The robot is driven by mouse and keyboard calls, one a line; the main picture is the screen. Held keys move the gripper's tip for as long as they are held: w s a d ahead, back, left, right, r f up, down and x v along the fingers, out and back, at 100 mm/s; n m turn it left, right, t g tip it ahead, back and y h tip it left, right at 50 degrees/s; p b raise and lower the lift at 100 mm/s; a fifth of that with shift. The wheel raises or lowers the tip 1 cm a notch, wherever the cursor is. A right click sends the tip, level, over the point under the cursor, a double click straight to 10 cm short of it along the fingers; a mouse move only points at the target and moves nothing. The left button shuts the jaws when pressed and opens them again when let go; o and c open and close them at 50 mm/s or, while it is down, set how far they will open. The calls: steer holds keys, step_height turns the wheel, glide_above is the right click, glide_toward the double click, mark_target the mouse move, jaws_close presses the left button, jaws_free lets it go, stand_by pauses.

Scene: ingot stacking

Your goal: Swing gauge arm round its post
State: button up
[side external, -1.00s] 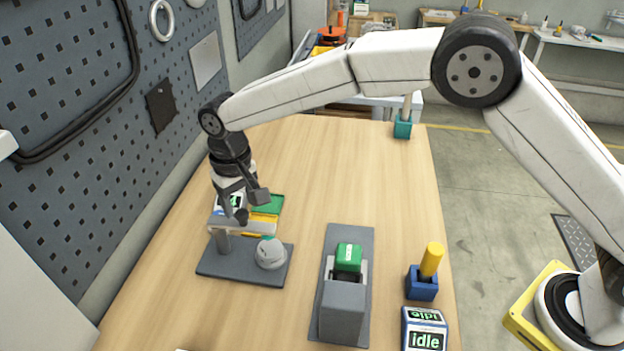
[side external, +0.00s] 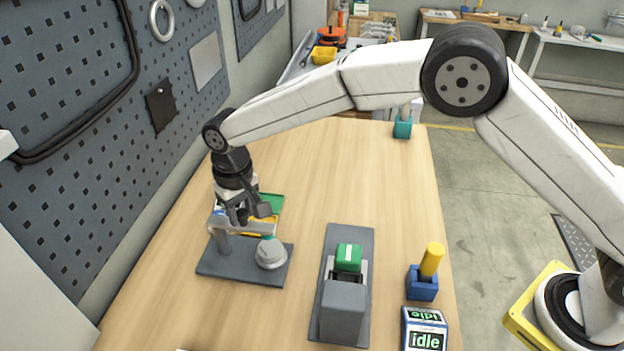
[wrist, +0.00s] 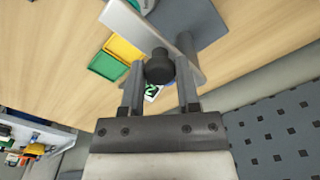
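The gauge arm (side external: 256,228) is a light grey bar on a short grey post (side external: 223,243), fixed to a dark grey base plate (side external: 225,268). It points right, its end over or near a round grey piece (side external: 270,254) on the plate. In the wrist view the gauge arm (wrist: 128,24) carries a black knob (wrist: 159,69). My gripper (wrist: 160,72) is open, one finger on each side of the knob, with small gaps visible. In the side view my gripper (side external: 249,214) is low over the gauge arm and partly hides it.
Green and yellow trays (wrist: 106,65) lie close behind the gauge. A grey fixture (side external: 343,308) with a green block (side external: 348,257), a blue holder (side external: 421,284) with a yellow cylinder, and an "idle" display (side external: 425,333) stand to the right. A pegboard wall (side external: 90,130) rises on the left.

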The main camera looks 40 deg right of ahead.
steer(key=shift+s+a, duration=0.65)
steer(key=shift+a, duration=0.35)
steer(key=shift+s+a, duration=0.25)
steer(key=shift+a, duration=0.95)
steer(key=shift+w+a, duration=0.15)
steer(key=shift+a, duration=0.45)
steer(key=o, duration=0.6)
steer(key=shift+r, duration=3)
